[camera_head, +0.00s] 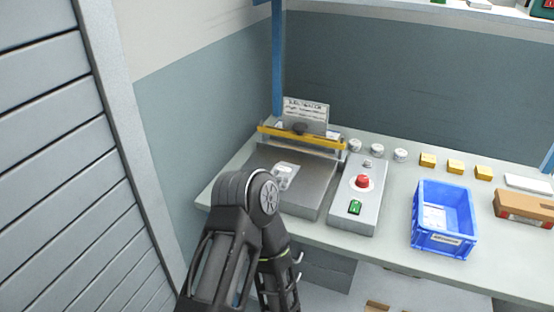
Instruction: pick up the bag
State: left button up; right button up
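A small clear bag (283,174) with pale contents lies on the grey metal plate of the bench machine (310,192), left of centre. Its near edge is close behind a dark arm of mine that rises from the bottom of the picture. That arm's joint stands in front of the machine's near left corner. The fingertips of that arm do not show. No second arm shows. Nothing is seen holding the bag.
A yellow bar (301,137) and a sign (305,116) stand behind the bag. Right of it are a control box (358,197) with a red button, a blue crate (458,187) with pale items, several yellow blocks (455,166), and a brown box (524,209). A slatted grey panel (55,150) stands left.

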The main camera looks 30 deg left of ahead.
aim_at(284, 173)
jog(key=u, duration=1.1)
